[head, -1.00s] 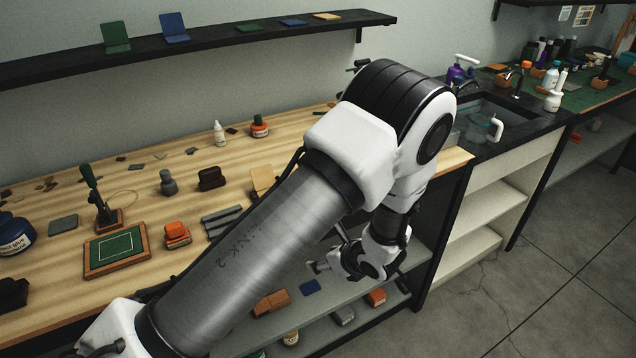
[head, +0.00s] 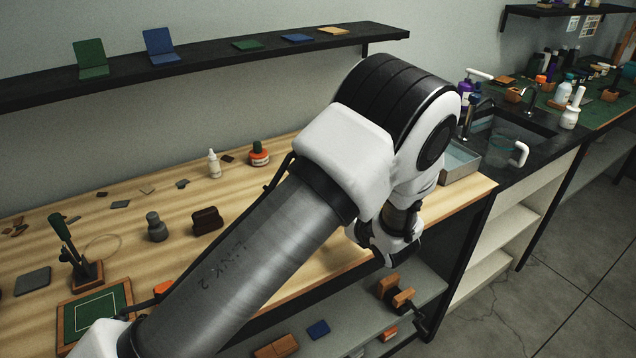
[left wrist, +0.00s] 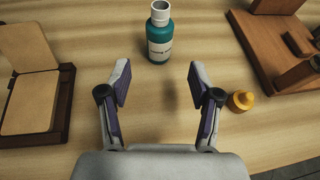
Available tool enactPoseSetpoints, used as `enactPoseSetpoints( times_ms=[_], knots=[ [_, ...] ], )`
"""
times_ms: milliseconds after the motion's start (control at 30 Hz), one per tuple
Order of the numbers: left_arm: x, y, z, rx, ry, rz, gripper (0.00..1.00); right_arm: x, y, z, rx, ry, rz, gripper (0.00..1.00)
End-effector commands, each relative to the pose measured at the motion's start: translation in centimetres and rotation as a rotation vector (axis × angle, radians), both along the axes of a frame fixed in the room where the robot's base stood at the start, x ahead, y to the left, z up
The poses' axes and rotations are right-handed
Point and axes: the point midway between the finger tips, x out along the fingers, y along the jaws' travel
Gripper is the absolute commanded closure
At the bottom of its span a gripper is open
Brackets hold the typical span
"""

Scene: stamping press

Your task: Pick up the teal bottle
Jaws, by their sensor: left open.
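The teal bottle (left wrist: 159,40) with a grey-white cap and a white label stands upright on the wooden bench in the left wrist view, top centre. My left gripper (left wrist: 158,83) is open and empty. Its two fingers are spread apart on this side of the bottle, pointing toward it, with a gap of bare wood between. In the head view my left arm hides the bottle, and the gripper's fingers cannot be made out. My right gripper is in neither current view.
A small yellow-capped item (left wrist: 241,100) lies close to the right finger. A wooden rack (left wrist: 285,45) stands at right and an open tan case (left wrist: 30,85) at left. In the head view, a sink (head: 510,135) lies beyond the bench's right end.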

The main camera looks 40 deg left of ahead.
Motion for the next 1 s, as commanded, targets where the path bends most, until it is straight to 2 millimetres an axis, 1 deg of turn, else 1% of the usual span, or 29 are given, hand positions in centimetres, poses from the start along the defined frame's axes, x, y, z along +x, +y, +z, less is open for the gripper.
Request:
enactPoseSetpoints(
  times_ms=[67, 133, 267, 367, 400, 467, 533, 633, 800, 867, 900, 967, 1000],
  knots=[
    [0.1, 0.1, -0.1, -0.001, 0.001, 0.000, 0.37, 0.0, 0.0, 0.1, 0.000, 0.000, 0.000, 0.39],
    [0.4, 0.7, -0.3, -0.002, 0.002, 0.002, 0.37, 0.0, 0.0, 0.3, 0.000, 0.000, 0.000, 0.39],
    [1.2, 2.2, -0.9, -0.003, 0.002, 0.003, 0.37, 0.0, 0.0, 0.7, 0.000, 0.001, -0.001, 0.39],
    [1.9, 3.4, -1.1, -0.002, 0.002, 0.004, 0.37, 0.0, 0.0, 1.5, 0.000, 0.001, -0.001, 0.39],
    [2.3, 4.0, -1.2, -0.003, 0.001, 0.006, 0.37, 0.0, 0.0, 1.9, 0.000, 0.001, -0.001, 0.39],
    [2.9, 5.0, -1.6, -0.004, 0.001, 0.006, 0.37, 0.0, 0.0, 2.4, 0.000, 0.001, -0.001, 0.39],
    [3.4, 5.8, -2.3, -0.003, 0.002, 0.003, 0.37, 0.0, 0.0, 2.5, 0.000, 0.000, -0.001, 0.39],
    [3.8, 6.3, -2.6, -0.001, 0.002, 0.002, 0.37, 0.0, 0.0, 2.5, 0.000, 0.001, 0.000, 0.39],
    [3.8, 6.3, -2.7, 0.000, 0.002, 0.001, 0.37, 0.0, 0.0, 2.4, 0.000, 0.001, -0.001, 0.39],
    [3.8, 6.3, -2.7, -0.001, 0.001, 0.001, 0.58, 0.0, 0.0, 2.4, 0.000, 0.001, -0.001, 0.39],
    [3.8, 6.3, -2.7, -0.001, 0.001, 0.001, 0.72, 0.0, 0.0, 2.4, 0.000, 0.001, -0.001, 0.39],
    [3.8, 6.3, -2.7, -0.001, 0.001, 0.001, 0.93, 0.0, 0.0, 2.4, 0.000, 0.001, -0.001, 0.39],
    [3.8, 6.3, -2.7, -0.001, 0.001, 0.001, 1.00, 0.0, 0.0, 2.4, 0.000, 0.001, -0.001, 0.39]
  ],
)
